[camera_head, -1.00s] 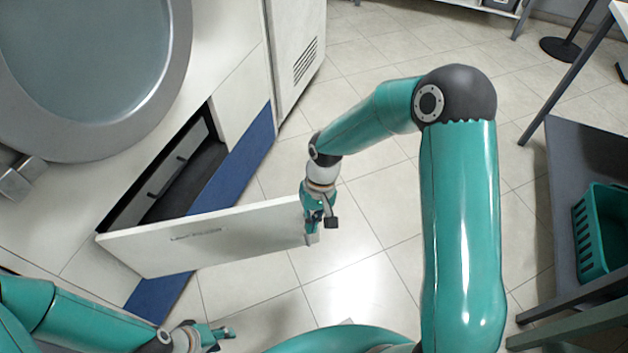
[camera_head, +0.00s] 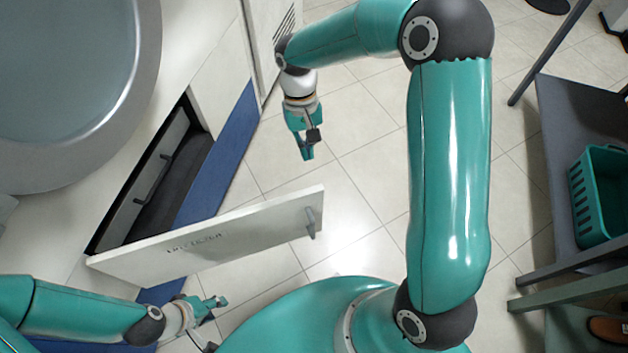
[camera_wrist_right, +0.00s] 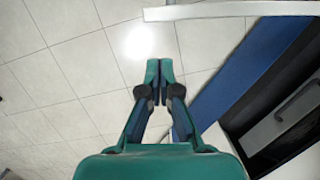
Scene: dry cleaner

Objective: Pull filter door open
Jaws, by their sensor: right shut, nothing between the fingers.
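The white filter door (camera_head: 215,240) stands swung open from the machine front, with a small handle (camera_head: 311,222) near its free end. Its edge also shows at the top of the right wrist view (camera_wrist_right: 230,10). Behind it is the dark filter opening (camera_head: 165,190) with a drawer-like front and handle inside. My right gripper (camera_head: 308,155) is shut and empty, above the floor beyond the door's free end and apart from it. It shows closed in the right wrist view (camera_wrist_right: 157,75). My left gripper (camera_head: 215,303) is low at the left, in front of the door; its fingers are too small to judge.
The machine's large round door (camera_head: 145,60) is at the upper left, above a blue base strip (camera_head: 225,150). A dark shelf table (camera_head: 560,130) with a green basket (camera_head: 590,235) stands at the right. Tiled floor (camera_head: 370,180) is clear between.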

